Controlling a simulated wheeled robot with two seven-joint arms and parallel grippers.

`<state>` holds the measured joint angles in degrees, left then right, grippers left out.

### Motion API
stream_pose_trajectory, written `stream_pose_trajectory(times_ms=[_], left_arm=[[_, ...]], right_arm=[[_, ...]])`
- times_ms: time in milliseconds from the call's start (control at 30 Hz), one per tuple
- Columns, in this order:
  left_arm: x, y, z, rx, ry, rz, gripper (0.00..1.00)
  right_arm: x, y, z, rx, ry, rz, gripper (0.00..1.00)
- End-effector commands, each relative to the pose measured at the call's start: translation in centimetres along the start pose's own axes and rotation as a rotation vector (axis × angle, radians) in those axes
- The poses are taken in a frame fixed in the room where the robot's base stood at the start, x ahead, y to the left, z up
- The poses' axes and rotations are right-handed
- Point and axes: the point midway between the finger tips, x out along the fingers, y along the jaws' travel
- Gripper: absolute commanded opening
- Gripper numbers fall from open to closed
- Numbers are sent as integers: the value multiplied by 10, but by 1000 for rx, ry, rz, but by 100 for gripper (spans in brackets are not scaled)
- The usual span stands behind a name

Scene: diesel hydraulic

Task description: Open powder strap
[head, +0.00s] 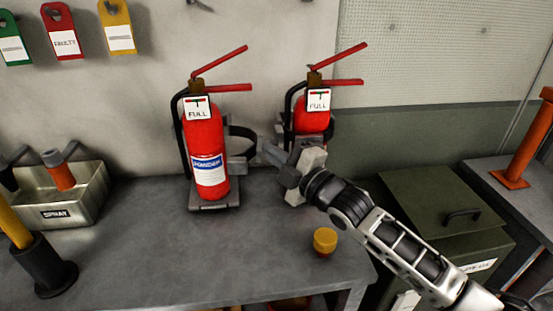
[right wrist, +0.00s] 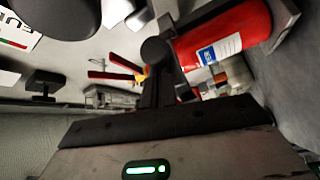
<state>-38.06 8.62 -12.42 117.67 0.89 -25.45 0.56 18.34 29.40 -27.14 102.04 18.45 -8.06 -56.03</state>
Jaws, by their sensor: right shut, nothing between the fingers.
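The powder extinguisher (head: 205,140), red with a blue and white label and a "FULL" tag, stands upright in its bracket on the bench. A black strap (head: 243,132) curves out to its right, and no band crosses the front of the cylinder. My right gripper (head: 268,152) is shut and empty, just right of the powder extinguisher and strap; I cannot tell whether it touches the strap. In the right wrist view the red cylinder (right wrist: 232,38) lies beyond the dark fingers (right wrist: 158,55). My left gripper is not in view.
A second red extinguisher (head: 312,113) stands behind my right gripper, partly hidden. A yellow-capped item (head: 325,240) sits near the bench's front edge. A "SPRAY" bin (head: 75,200) is at left, a dark lidded box (head: 440,210) at right. The bench (head: 150,240) is clear in front.

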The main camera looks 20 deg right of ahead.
Motion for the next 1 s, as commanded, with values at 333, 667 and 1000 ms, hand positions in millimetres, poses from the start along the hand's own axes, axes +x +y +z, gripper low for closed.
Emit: stream_pose_trajectory(times_ms=[333, 667, 1000], left_arm=[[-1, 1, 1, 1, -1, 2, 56], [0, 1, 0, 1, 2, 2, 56], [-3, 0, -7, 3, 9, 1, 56]], right_arm=[[0, 6, 18, -1, -3, 0, 0], [1, 6, 20, 0, -3, 1, 0], [2, 8, 12, 2, 0, 1, 0]])
